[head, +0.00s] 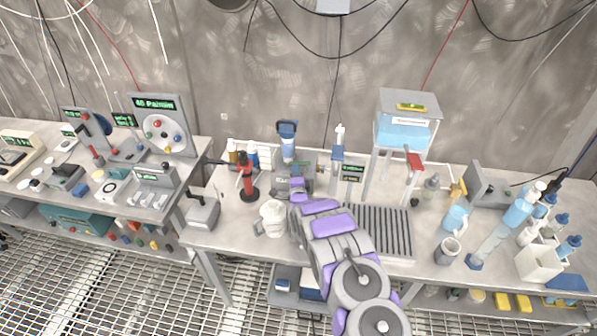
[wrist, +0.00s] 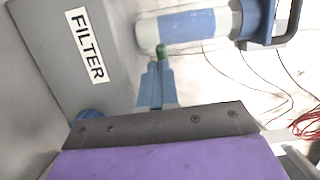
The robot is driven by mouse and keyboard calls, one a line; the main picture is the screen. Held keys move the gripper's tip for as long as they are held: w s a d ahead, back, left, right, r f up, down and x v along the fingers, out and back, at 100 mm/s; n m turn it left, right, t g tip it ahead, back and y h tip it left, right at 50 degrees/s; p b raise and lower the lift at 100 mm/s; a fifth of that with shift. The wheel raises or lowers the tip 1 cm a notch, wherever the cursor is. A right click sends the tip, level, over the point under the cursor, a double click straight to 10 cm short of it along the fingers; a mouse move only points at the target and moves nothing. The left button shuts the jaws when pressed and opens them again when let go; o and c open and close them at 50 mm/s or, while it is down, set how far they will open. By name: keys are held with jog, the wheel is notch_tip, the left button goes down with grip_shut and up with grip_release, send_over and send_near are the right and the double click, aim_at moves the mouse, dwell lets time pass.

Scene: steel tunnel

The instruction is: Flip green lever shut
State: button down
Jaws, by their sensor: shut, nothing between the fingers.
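The green lever shows only as a small green rounded end (wrist: 161,50) in the wrist view, against the clear and blue cylinder (wrist: 195,27). My gripper (wrist: 157,68) is shut and empty, its blue fingertips just below the green end. I cannot tell whether they touch it. The rest of the lever is hidden. In the head view my gripper (head: 297,182) reaches in front of the blue-topped cylinder (head: 288,142) at the back of the table; the green lever cannot be made out there.
A grey box labelled FILTER (wrist: 85,45) stands close on the left of my fingers in the wrist view. A red device (head: 247,178) and a white mug (head: 272,217) stand left of my arm. A ribbed grey rack (head: 385,232) lies to its right.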

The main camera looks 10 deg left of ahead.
jog(key=shift+w+r, duration=0.2)
jog(key=shift+w, duration=0.2)
jog(key=shift+w+a, duration=0.1)
jog(key=shift+a, duration=0.1)
jog(key=shift+r, duration=0.15)
dwell(0.4)
jog(key=shift+w+r, duration=0.1)
jog(key=shift+r, duration=0.25)
jog(key=r, duration=0.2)
jog(key=r+p, duration=0.1)
jog(key=shift+s, duration=0.25)
jog(key=d+p+v, duration=0.1)
jog(key=v, duration=1.4)
jog(key=shift+d+r, duration=0.3)
jog(key=shift+d, duration=0.1)
jog(key=shift+r, duration=0.1)
